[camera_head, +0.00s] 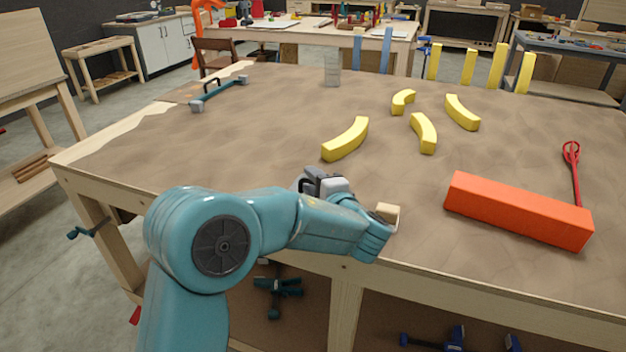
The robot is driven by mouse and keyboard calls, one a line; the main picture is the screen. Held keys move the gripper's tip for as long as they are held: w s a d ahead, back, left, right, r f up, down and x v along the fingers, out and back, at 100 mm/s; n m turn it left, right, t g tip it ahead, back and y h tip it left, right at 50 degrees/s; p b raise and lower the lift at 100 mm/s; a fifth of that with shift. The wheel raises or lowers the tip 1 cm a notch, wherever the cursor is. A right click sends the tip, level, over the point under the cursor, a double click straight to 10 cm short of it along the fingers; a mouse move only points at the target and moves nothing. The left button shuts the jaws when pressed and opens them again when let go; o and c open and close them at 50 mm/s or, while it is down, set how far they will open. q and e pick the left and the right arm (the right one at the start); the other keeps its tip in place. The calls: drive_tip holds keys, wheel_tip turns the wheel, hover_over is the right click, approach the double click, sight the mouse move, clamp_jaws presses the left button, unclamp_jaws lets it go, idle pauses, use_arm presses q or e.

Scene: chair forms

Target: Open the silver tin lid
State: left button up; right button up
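My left arm comes in from the lower left over the front edge. What seems to be my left gripper (325,183), black and light grey, shows just behind the forearm, well in front of the grey container and apart from it. Its fingers are mostly hidden, so its opening is unclear. A small beige block-like piece (388,212) shows beside my wrist. My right gripper is out of view.
Several yellow curved pieces (346,139) lie mid-table. An orange-red beam (517,210) lies at the front right, with a red tool (573,172) behind it. A teal bar clamp (220,94) lies at the back left. The left part of the table (180,150) is clear.

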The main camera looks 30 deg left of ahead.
use_arm(q)
drive_tip(key=shift+w+a+f, duration=0.15)
drive_tip(key=shift+w+a, duration=0.05)
drive_tip(key=shift+w, duration=0.1)
drive_tip(key=shift+s, duration=0.1)
drive_tip(key=shift+c, duration=0.3)
